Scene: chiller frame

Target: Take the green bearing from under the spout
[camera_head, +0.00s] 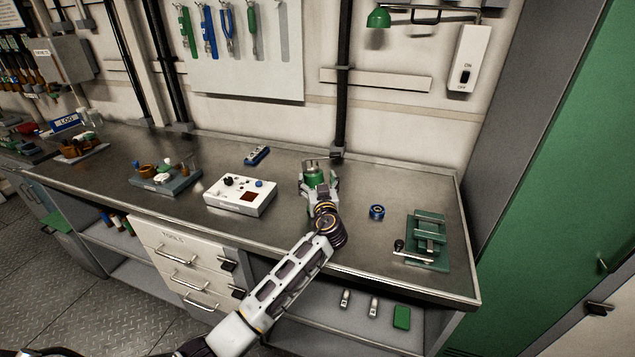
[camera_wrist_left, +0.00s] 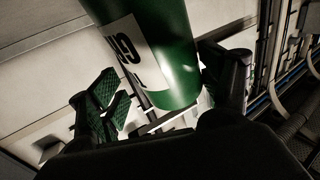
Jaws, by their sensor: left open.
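My left gripper (camera_head: 319,188) reaches over the bench from the front. Its open fingers are at a green cylinder with a metal top (camera_head: 314,174). In the left wrist view the left gripper (camera_wrist_left: 165,95) has one finger on each side of this green cylinder (camera_wrist_left: 165,45), which carries a white label; I cannot tell whether they touch it. I cannot make out a green bearing; it may be hidden by the gripper or cylinder. A blue ring-shaped bearing (camera_head: 377,212) lies on the bench to the right. My right gripper is not in view.
The metal bench (camera_head: 340,247) holds a green vise-like fixture (camera_head: 428,240) at right, a white control box (camera_head: 240,195) and a parts tray (camera_head: 165,180) at left. A small blue item (camera_head: 256,155) lies behind. A green lamp-like head (camera_head: 378,17) hangs above.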

